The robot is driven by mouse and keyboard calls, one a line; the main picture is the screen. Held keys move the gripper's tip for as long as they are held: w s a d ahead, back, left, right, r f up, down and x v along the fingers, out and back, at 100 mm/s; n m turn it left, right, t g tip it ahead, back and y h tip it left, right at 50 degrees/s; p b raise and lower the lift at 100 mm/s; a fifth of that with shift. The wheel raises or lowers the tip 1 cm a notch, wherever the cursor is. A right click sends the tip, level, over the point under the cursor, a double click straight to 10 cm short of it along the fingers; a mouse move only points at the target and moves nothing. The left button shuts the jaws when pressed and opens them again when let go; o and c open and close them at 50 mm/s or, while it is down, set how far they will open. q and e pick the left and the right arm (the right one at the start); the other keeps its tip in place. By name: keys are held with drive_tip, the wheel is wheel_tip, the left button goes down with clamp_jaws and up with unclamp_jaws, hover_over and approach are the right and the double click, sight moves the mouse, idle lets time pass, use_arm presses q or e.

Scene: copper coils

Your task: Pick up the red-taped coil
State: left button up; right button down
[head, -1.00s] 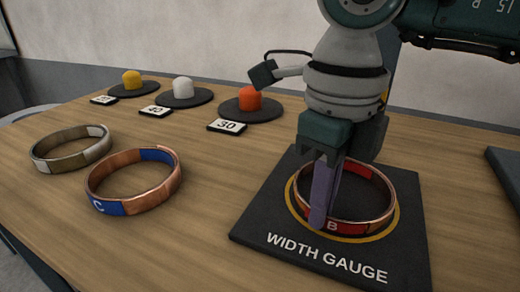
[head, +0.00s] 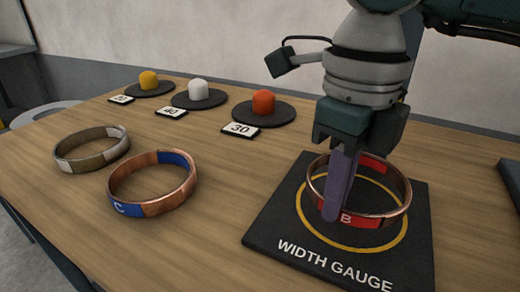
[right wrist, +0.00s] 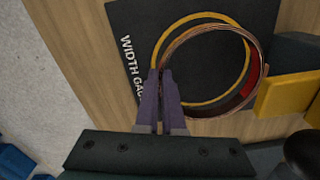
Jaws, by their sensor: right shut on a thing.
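The red-taped coil (head: 372,219) is a copper ring with red tape marked B. My right gripper (head: 335,215) is shut on its near left wall, one finger inside and one outside. The coil hangs slightly tilted, a little above the black width gauge plate (head: 268,232), whose yellow circle shows beneath it. In the right wrist view the fingers (right wrist: 161,76) pinch the rim of the coil (right wrist: 250,92), which sits off-centre from the yellow circle. My left gripper is not in view.
A blue-taped coil C (head: 165,195) and a coil with pale and olive bands (head: 90,158) lie on the left of the table. Discs with yellow (head: 148,79), white (head: 198,90) and orange (head: 263,102) knobs stand behind, with number cards. Bare wood lies between.

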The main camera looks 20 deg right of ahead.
drive_tip(key=s+a, duration=0.3)
drive_tip(key=a, duration=0.1)
drive_tip(key=s+a+p, duration=0.1)
drive_tip(key=s+a, duration=0.3)
drive_tip(key=s+a+p, duration=0.1)
drive_tip(key=s+a, duration=0.3)
drive_tip(key=a, duration=0.1)
drive_tip(key=shift+r, duration=0.25)
drive_tip(key=shift+s+a, duration=0.35)
drive_tip(key=shift+w, duration=0.15)
